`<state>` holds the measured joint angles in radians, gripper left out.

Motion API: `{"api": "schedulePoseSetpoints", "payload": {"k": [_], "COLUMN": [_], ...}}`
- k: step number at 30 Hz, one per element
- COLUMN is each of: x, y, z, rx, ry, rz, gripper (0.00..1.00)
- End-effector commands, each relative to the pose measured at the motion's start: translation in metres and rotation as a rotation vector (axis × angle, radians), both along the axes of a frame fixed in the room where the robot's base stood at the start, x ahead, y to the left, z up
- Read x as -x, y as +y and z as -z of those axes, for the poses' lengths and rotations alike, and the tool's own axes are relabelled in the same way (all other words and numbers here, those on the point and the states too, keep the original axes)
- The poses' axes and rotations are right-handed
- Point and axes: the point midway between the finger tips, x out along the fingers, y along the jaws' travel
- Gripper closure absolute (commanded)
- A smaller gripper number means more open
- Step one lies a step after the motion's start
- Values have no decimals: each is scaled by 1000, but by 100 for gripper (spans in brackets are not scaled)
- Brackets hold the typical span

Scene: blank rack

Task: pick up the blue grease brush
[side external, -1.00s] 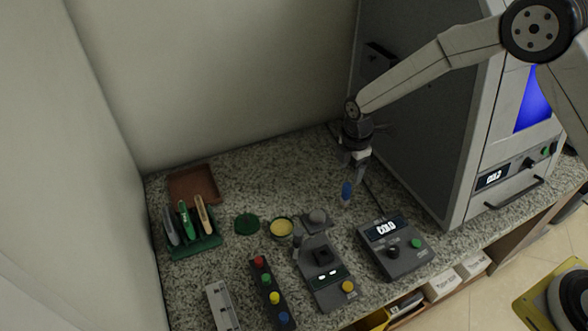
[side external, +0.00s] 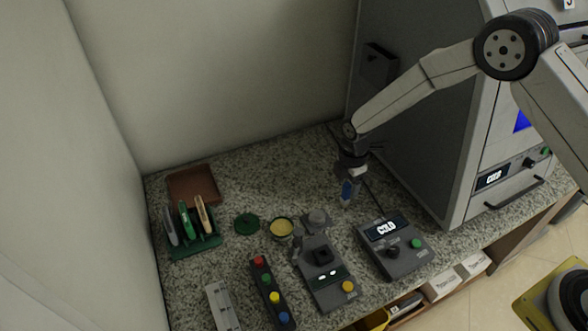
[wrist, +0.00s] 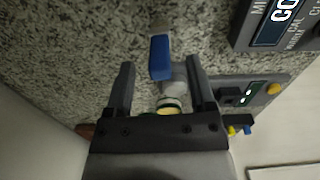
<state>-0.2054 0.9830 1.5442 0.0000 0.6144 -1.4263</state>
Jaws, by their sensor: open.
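The blue grease brush (side external: 347,190) is at the middle right of the counter in the side view, behind the box with the COLD display. In the wrist view its blue part (wrist: 160,58) lies ahead of and between my fingertips, with a pale end above it. My gripper (wrist: 160,75) is open, a finger on either side of the brush's line, with gaps to both. In the side view my gripper (side external: 349,178) is right at the brush and partly hides it. I cannot tell whether they touch.
A control box (side external: 396,250) and a grey device (side external: 327,276) stand in front of the brush. A yellow-filled tub (side external: 282,228) and green lid (side external: 247,223) lie to the left, then a green rack (side external: 196,248) of handled tools. A large grey machine (side external: 420,130) rises at right.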

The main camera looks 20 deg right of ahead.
Motion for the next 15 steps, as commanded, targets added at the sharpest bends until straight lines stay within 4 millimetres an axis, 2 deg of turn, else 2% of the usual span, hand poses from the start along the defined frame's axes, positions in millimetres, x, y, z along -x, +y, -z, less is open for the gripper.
{"api": "schedulePoseSetpoints", "payload": {"k": [6, 15], "x": [0, 0], "y": [0, 0], "z": [22, 26], "rx": [0, 0], "ry": [1, -1], "rz": [0, 0], "gripper": [29, 29]}}
